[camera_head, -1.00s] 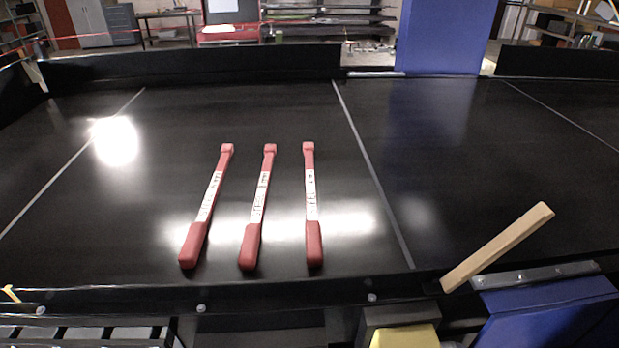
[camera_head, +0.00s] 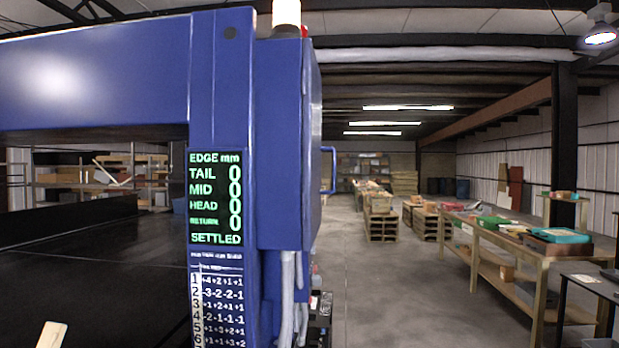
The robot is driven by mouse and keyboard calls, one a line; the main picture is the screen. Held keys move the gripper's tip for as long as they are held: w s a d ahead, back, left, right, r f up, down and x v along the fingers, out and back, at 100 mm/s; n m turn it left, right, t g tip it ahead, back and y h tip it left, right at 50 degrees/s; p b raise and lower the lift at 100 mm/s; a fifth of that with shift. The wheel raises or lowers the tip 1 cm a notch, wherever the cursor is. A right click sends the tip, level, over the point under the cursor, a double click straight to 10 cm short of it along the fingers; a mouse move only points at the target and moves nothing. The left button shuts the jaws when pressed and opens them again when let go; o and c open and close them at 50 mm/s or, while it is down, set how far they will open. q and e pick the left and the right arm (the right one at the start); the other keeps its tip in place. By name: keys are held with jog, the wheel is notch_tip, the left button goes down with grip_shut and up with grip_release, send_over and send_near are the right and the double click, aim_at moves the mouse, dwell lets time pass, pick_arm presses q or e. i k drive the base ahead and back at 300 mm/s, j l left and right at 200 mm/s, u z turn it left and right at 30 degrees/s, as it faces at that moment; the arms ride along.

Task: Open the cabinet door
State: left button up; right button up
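A blue cabinet (camera_head: 280,140) is fixed to the right side of a blue upright post. Its door is seen nearly edge-on on the right face (camera_head: 313,150), and a blue bar handle (camera_head: 330,170) sticks out from it to the right. The door looks shut, though the angle makes this hard to tell. A display panel (camera_head: 215,197) on the post reads EDGE mm, with TAIL, MID, HEAD and RETURN at 0 and SETTLED below. Neither of my grippers is in view.
A black conveyor belt (camera_head: 100,275) lies left, with the tip of a wooden bar (camera_head: 50,335) on it. Grey conduits (camera_head: 288,295) run below the cabinet. A clear concrete aisle (camera_head: 375,285) lies right, beside a long workbench (camera_head: 540,262). Pallets (camera_head: 381,226) stand further back.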

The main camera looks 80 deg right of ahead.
aim_at(311, 75)
jog(key=z, duration=0.45)
jog(key=l+z, duration=0.15)
jog(key=z, duration=0.3)
jog(key=k+l+z, duration=0.1)
jog(key=z, duration=0.35)
jog(key=l+z, duration=0.1)
jog(key=z, duration=0.35)
